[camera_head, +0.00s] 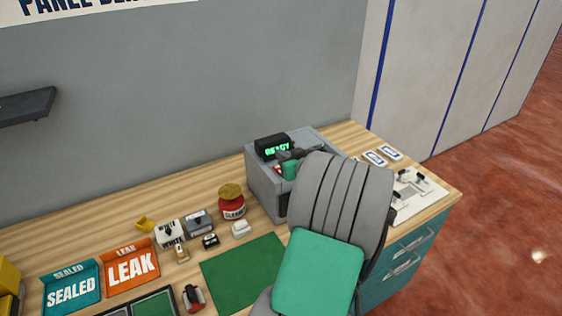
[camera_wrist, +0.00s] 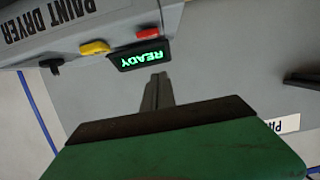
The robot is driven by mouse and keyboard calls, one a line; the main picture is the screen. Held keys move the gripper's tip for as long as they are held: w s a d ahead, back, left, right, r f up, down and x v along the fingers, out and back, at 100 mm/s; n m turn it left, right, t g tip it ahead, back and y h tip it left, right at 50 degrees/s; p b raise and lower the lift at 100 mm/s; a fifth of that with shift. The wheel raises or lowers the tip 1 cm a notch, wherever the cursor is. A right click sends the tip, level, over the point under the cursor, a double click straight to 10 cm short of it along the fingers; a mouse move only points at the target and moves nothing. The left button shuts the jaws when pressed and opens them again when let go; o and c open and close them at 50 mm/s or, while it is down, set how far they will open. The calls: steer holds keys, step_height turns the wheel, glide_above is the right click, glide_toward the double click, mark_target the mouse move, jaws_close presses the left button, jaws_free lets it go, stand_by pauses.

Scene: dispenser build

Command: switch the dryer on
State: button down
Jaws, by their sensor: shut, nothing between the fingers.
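The paint dryer (camera_head: 262,192) is a grey box on the bench in the head view, with a lit green READY display (camera_head: 276,149) on top. In the wrist view, which is turned over, the READY display (camera_wrist: 141,56) sits beside a red button (camera_wrist: 148,34), a yellow control (camera_wrist: 95,47) and a black knob (camera_wrist: 52,66). The PAINT DRYER label (camera_wrist: 45,18) is at the upper left. My gripper (camera_wrist: 159,79) is shut and empty, its fingertips close to the display in the picture; contact cannot be told. My arm hides the dryer's right part in the head view.
On the wooden bench, a red jar (camera_head: 232,204), small blocks, a green mat (camera_head: 245,272) and orange LEAK (camera_head: 132,266) and teal SEALED (camera_head: 72,289) trays lie left of the dryer. A white switch panel (camera_head: 418,190) lies right. A grey wall stands behind.

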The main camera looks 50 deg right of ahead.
steer(key=b+v, duration=0.1)
steer(key=v, duration=0.7)
steer(key=shift+r, duration=0.25)
steer(key=shift+w, duration=0.1)
steer(key=w+a+f+n+g+y, duration=0.2)
steer(key=w+a+f+g, duration=0.15)
steer(key=a, duration=0.75)
steer(key=w+a+f+n+g+y, duration=0.1)
steer(key=w+a+f+g+y, duration=0.2)
steer(key=a, duration=0.8)
steer(key=s+a+g, duration=0.2)
steer(key=s+a, duration=0.3)
steer(key=a, duration=0.3)
steer(key=s+a+f+g, duration=0.1)
steer(key=s+a+g, duration=0.1)
steer(key=s+a, duration=0.4)
steer(key=a, duration=0.2)
steer(key=shift+s+a+n+h, duration=0.2)
steer(key=shift+a+n+h, duration=0.1)
steer(key=shift+a, duration=0.1)
